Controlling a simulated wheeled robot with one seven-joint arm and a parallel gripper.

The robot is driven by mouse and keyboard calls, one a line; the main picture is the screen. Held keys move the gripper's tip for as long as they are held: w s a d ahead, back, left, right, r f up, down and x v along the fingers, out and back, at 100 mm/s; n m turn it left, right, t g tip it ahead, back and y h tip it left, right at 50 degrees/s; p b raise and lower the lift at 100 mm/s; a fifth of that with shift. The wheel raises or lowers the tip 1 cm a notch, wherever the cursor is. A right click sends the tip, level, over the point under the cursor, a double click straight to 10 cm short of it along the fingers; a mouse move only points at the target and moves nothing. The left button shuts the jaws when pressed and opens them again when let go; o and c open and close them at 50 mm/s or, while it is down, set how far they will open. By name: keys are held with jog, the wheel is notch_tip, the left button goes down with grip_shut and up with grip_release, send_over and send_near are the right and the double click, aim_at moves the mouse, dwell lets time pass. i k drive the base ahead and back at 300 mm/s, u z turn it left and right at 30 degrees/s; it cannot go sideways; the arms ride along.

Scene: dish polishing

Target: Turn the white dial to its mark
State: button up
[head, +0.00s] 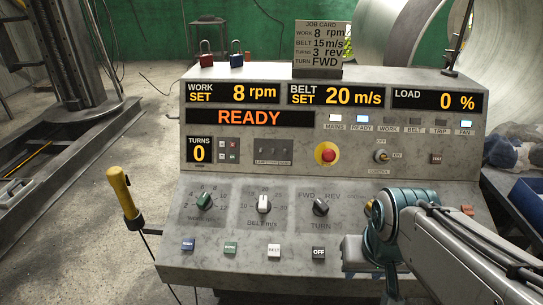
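The white dial (264,204) is the middle one of three knobs on the sloped lower panel of the grey console, in the scale marked BELT m/s. Its pointer stands about straight up. The belt display (337,96) reads 20 m/s, and the job card (318,45) shows BELT 15 m/s. My gripper (356,254) is at the lower right, right of and below the dial and apart from it. My teal wrist is beside it. Its fingers cannot be made out, so its opening is unclear.
A green knob (204,201) is left of the dial and a black FWD/REV knob (321,207) right. Below are several push buttons, including the white belt button (274,250). A red stop button (327,153) is above. A yellow-handled lever (124,192) stands at the left edge.

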aim_at(263, 206)
jog(key=k, duration=0.5)
jog(key=z, duration=0.45)
jog(key=i, duration=1.1)
jog(key=u, duration=1.65)
